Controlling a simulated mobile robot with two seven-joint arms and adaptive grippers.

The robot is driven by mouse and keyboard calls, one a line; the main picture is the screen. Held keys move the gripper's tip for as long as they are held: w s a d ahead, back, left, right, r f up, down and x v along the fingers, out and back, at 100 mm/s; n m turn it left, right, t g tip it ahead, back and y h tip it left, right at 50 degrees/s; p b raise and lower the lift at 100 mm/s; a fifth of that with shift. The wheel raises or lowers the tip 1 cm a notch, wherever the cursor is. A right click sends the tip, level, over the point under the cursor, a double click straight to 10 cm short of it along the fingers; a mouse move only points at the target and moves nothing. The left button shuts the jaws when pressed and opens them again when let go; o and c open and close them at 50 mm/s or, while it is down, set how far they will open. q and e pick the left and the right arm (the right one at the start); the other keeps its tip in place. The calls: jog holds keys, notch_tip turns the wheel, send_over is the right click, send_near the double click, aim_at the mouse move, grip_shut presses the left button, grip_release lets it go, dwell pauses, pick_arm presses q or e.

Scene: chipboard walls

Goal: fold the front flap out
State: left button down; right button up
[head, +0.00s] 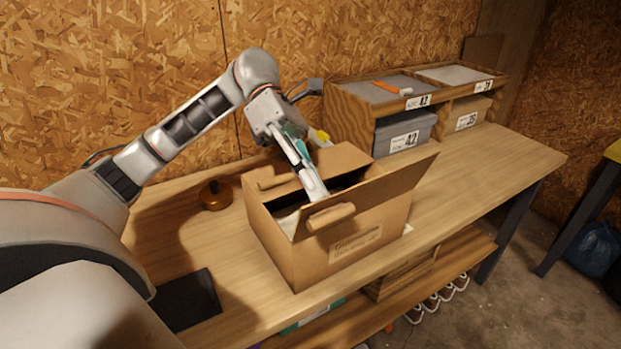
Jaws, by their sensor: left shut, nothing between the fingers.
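An open cardboard box (285,250) stands on the wooden workbench. Its front flap (375,196) stands up along the front edge, its right corner rising highest. A tan block-like grip (330,216) is on the flap's left part. The box's inside is dark and mostly hidden. My right gripper is not in view.
A round copper-coloured object (215,195) sits left of the box. A black pad (188,300) lies front left. The bench (500,165) is clear at right.

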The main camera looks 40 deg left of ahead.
aim_at(325, 209)
pick_arm(q)
jog(key=shift+d, duration=0.1)
jog(key=shift+x, duration=1.45)
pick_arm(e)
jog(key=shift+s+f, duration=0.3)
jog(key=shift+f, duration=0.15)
pick_arm(q)
jog(key=shift+s+d+f+b, duration=0.1)
jog(key=shift+d+f+b, duration=0.15)
jog(key=shift+f+b, duration=0.35)
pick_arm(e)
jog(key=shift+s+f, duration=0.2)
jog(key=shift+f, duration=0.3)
pick_arm(q)
jog(key=shift+r, duration=0.15)
notch_tip(325, 209, up, 10)
jog(key=a+p, duration=0.1)
jog(key=p, duration=0.2)
jog(key=shift+w+a+r, duration=0.2)
jog(key=shift+w+a, duration=0.05)
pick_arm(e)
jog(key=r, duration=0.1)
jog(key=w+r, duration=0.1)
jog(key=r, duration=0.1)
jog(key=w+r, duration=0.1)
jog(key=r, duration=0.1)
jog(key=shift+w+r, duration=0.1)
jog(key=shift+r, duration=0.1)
